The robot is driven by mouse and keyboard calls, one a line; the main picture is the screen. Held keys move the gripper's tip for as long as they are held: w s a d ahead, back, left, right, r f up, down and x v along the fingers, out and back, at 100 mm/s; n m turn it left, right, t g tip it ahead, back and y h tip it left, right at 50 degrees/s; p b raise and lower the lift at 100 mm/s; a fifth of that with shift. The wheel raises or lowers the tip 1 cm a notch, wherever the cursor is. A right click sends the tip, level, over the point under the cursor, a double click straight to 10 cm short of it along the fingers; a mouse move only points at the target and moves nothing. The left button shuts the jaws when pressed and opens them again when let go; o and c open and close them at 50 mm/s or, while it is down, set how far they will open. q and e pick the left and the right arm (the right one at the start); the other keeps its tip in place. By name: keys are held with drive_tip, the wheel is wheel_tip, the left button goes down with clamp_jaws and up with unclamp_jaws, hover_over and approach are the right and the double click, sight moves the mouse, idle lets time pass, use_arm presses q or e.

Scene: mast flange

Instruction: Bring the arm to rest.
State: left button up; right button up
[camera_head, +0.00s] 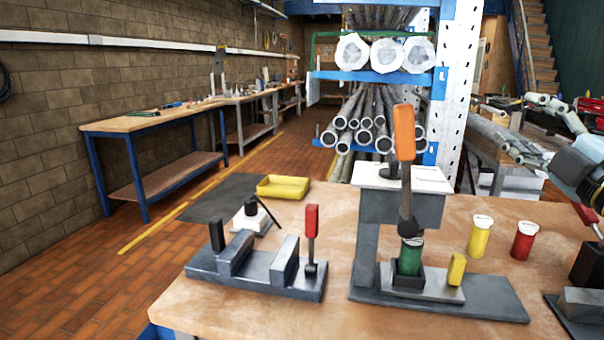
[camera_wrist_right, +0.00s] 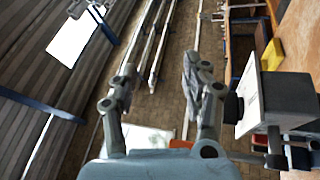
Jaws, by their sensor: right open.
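My right gripper (camera_head: 520,125) is at the right of the head view, raised beyond the right part of the wooden workbench. In the right wrist view its two grey fingers (camera_wrist_right: 160,68) stand well apart with nothing between them. A grey press stand (camera_head: 405,208) with an orange-handled lever (camera_head: 404,132) is on the bench, to the left of the gripper. Below the lever a green cylinder (camera_head: 410,258) stands in a dark holder. The stand also shows at the right of the wrist view (camera_wrist_right: 290,97), apart from the fingers. My left gripper is not in view.
On the workbench (camera_head: 210,310) are a red-handled clamp fixture (camera_head: 255,270), a yellow tray (camera_head: 283,187), a yellow cylinder (camera_head: 480,237) and a red cylinder (camera_head: 525,241). A rack of pipes (camera_head: 375,120) stands behind. The bench's front left is bare.

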drive_tip(key=s+d+f+m+g+h, duration=0.2)
drive_tip(key=s+f+m+g+h, duration=0.35)
drive_tip(key=f+m, duration=0.55)
drive_tip(key=s+a+f+m+g+y, duration=0.1)
drive_tip(key=s+a+f+m+g, duration=0.4)
drive_tip(key=s+f, duration=0.6)
drive_tip(key=s+a+f+m+g+y, duration=0.1)
drive_tip(key=s+a+f+g, duration=0.1)
drive_tip(key=s+f+g, duration=0.9)
drive_tip(key=s+d+f+t+b, duration=0.1)
drive_tip(key=s+f, duration=0.1)
drive_tip(key=f, duration=0.9)
drive_tip(key=s+d+f+t+b, duration=0.1)
drive_tip(key=s+d+f, duration=0.1)
drive_tip(key=f, duration=0.9)
drive_tip(key=s+f+b, duration=0.2)
drive_tip(key=s+f, duration=1.7)
drive_tip(key=f, duration=0.1)
drive_tip(key=shift+s+d+g+b, duration=0.15)
drive_tip(key=shift+d+g+b, duration=0.2)
drive_tip(key=shift+g, duration=0.1)
